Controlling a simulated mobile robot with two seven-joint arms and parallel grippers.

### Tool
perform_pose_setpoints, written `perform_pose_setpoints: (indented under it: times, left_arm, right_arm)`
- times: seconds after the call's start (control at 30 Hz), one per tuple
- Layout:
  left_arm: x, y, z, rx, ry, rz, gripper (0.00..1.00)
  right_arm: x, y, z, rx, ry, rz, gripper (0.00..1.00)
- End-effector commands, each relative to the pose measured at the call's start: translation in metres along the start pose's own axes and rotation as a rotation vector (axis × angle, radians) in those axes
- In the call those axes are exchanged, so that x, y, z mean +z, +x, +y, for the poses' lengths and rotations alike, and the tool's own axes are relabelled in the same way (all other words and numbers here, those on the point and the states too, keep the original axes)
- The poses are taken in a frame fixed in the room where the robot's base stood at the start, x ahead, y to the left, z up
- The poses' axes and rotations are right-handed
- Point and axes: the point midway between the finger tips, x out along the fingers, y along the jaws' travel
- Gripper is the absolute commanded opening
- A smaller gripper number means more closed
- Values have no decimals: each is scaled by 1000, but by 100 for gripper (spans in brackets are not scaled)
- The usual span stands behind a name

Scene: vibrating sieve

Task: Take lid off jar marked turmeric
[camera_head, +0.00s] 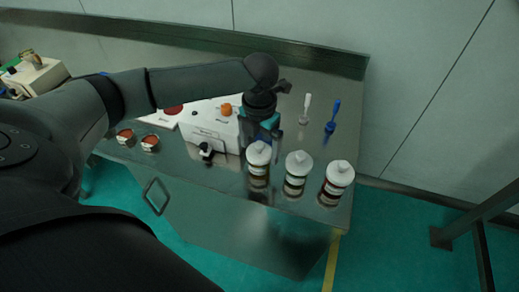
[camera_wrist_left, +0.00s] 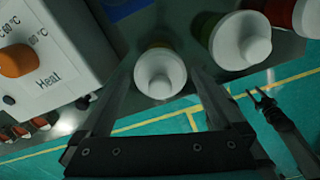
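Three jars with white lids stand in a row at the table's front right: a left jar (camera_head: 258,173), a middle jar (camera_head: 295,185) and a right jar (camera_head: 332,194). I cannot read their labels, so I cannot tell which is turmeric. My left gripper (camera_head: 263,137) is just behind the left jar. In the left wrist view my left gripper (camera_wrist_left: 165,84) is open, its fingers on either side of the left jar's lid (camera_wrist_left: 159,74); I cannot tell whether they touch it. My right gripper (camera_wrist_left: 259,93) appears small and open at the right of that view, away from the jars.
A white machine (camera_head: 208,124) with an orange knob (camera_head: 226,109) stands left of the jars. Two small red-filled dishes (camera_head: 149,142) are farther left. A white-handled tool (camera_head: 306,108) and a blue tool (camera_head: 333,118) stand behind the jars. The table's right end is mostly clear.

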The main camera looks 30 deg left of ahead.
Motion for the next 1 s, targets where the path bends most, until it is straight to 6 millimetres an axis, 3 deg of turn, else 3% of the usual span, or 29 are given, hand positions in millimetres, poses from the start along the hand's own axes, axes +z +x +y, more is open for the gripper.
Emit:
perform_pose_setpoints:
  times: [0.07,0.6,1.0]
  left_arm:
    - [0,0,0,0,0,0,91]
    - [0,-1,0,0,0,-1,32]
    - [1,-11,0,-1,-1,-3,32]
  right_arm:
    - [0,0,0,0,0,0,50]
    - [0,0,0,0,0,0,50]
    - [0,-2,0,0,1,0,50]
